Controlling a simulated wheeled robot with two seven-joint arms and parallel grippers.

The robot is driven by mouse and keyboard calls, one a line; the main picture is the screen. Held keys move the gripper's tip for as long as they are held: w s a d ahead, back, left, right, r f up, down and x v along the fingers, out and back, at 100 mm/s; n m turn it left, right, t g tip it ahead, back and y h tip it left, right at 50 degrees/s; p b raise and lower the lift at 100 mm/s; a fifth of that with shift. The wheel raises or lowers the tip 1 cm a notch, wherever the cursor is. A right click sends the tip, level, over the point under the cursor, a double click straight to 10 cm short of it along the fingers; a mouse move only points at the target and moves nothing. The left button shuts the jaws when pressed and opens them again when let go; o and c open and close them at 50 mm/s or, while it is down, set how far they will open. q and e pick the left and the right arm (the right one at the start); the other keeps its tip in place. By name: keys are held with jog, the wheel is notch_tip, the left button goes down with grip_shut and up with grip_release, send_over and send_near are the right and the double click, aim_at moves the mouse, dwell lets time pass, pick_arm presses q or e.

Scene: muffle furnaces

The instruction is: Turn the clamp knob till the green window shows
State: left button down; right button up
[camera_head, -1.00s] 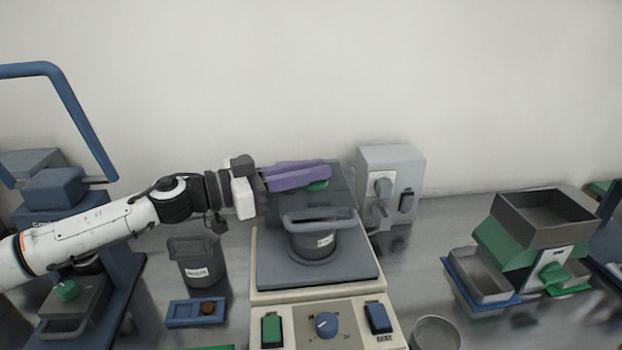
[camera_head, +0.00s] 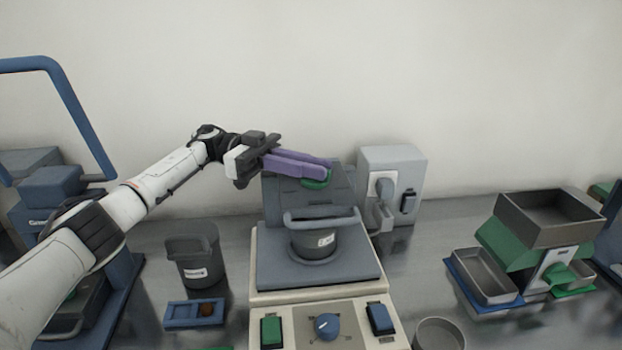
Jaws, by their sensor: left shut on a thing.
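The machine (camera_head: 265,270) stands in the middle with a grey pot (camera_head: 322,241) on its dark plate, under a grey handle bar. A green clamp knob (camera_head: 316,183) sits on the upright grey back part, mostly hidden behind my purple fingers. My left gripper (camera_head: 322,170) comes in from the left with its fingers shut on the green knob, sloping down to the right. I make out no green window there; the fingers cover part of that area. My right gripper is not in view.
A dark labelled canister (camera_head: 195,262) and a blue tray (camera_head: 181,314) stand left of the machine. A grey wall box (camera_head: 392,165) is behind it. A green unit with a grey hopper (camera_head: 545,218) stands at right.

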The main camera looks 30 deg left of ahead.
pick_arm(q)
jog(key=shift+f+m+g+b, duration=0.15)
jog(key=shift+m+g+b, duration=0.25)
jog(key=shift+g+b, duration=0.2)
jog(key=shift+m+g+b, duration=0.3)
jog(key=shift+g+b, duration=0.05)
jog(key=shift+g, duration=0.15)
jog(key=c, duration=1.8)
grip_release()
jog(key=shift+d, duration=0.1)
notch_tip(320, 180, up, 10)
jog(key=shift+r, duration=0.1)
